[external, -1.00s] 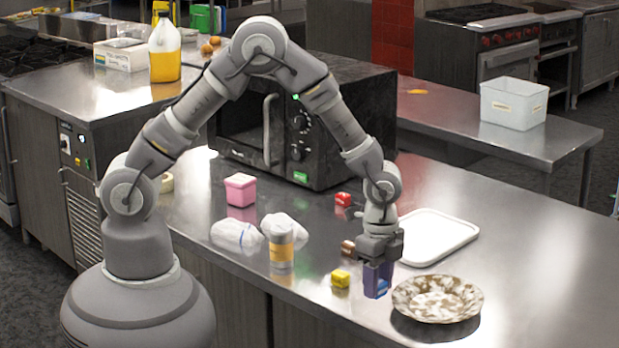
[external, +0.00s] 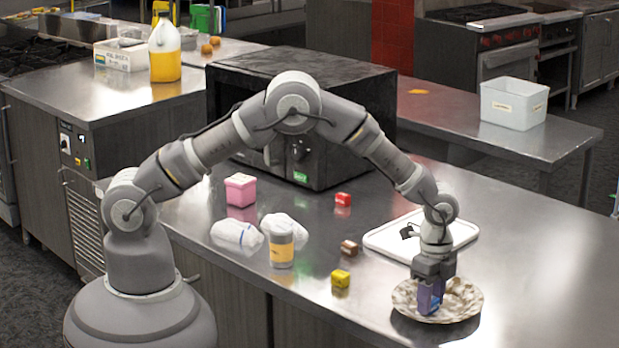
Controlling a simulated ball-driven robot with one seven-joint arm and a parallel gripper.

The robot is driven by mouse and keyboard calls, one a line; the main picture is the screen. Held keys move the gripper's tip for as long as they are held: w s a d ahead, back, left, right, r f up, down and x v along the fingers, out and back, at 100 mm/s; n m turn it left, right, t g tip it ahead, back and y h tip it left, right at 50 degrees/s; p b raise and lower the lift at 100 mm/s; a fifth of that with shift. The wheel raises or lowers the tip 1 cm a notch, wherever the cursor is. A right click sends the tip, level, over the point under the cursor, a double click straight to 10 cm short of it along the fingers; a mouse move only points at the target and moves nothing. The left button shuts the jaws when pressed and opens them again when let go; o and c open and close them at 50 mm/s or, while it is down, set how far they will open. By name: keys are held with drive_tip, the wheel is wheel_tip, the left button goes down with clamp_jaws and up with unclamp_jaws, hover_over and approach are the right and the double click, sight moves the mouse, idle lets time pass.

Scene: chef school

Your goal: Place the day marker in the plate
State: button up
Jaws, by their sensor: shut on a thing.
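My gripper (external: 432,288) is shut on a small blue-purple block, the day marker (external: 428,298). The fingers partly hide it, so its full shape is unclear. The gripper points down over the left-middle part of the plate (external: 467,304), which is round, shallow and mottled brown and white. The block overlaps the plate in the picture. I cannot tell whether it touches the plate's surface or hangs just above it.
A yellow block (external: 340,279), a brown block (external: 349,247) and a red block (external: 343,199) lie left of the plate. A white tray (external: 385,240) is behind it. A yellow-labelled jar (external: 282,250), white bags (external: 236,234) and a pink box (external: 240,190) stand farther left. The right counter is clear.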

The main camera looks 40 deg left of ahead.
drive_tip(key=shift+f, duration=0.1)
drive_tip(key=o, duration=0.7)
drive_tip(key=shift+o, duration=0.2)
wheel_tip(320, 180, up, 12)
drive_tip(key=p, duration=0.3)
drive_tip(key=w+a+r+n+t+h, duration=0.1)
drive_tip(key=w+a+r+n+t, duration=0.2)
drive_tip(key=a+r, duration=0.5)
drive_tip(key=w+a+r+n+t+h, duration=0.1)
drive_tip(key=w+a+r+n+t, duration=0.3)
drive_tip(key=r, duration=0.9)
drive_tip(key=w+a+r+n+h, duration=0.1)
drive_tip(key=w+a+r+n, duration=0.1)
drive_tip(key=w+a+r, duration=0.65)
drive_tip(key=s+a+r+n+t+y, duration=0.1)
drive_tip(key=s+a+r+n+t, duration=0.1)
drive_tip(key=s+a+r, duration=0.3)
drive_tip(key=s+a+r+n+t+y, duration=0.1)
drive_tip(key=s+a+r+n+t, duration=0.2)
drive_tip(key=a+r, duration=0.6)
drive_tip(key=s+a+r+n+t+y, duration=0.1)
drive_tip(key=s+a+r+n+t, duration=0.2)
drive_tip(key=s+a+r, duration=0.4)
wheel_tip(320, 180, up, 8)
drive_tip(key=shift+s+r+n, duration=0.15)
drive_tip(key=shift+s+n, duration=0.1)
drive_tip(key=shift+n, duration=0.25)
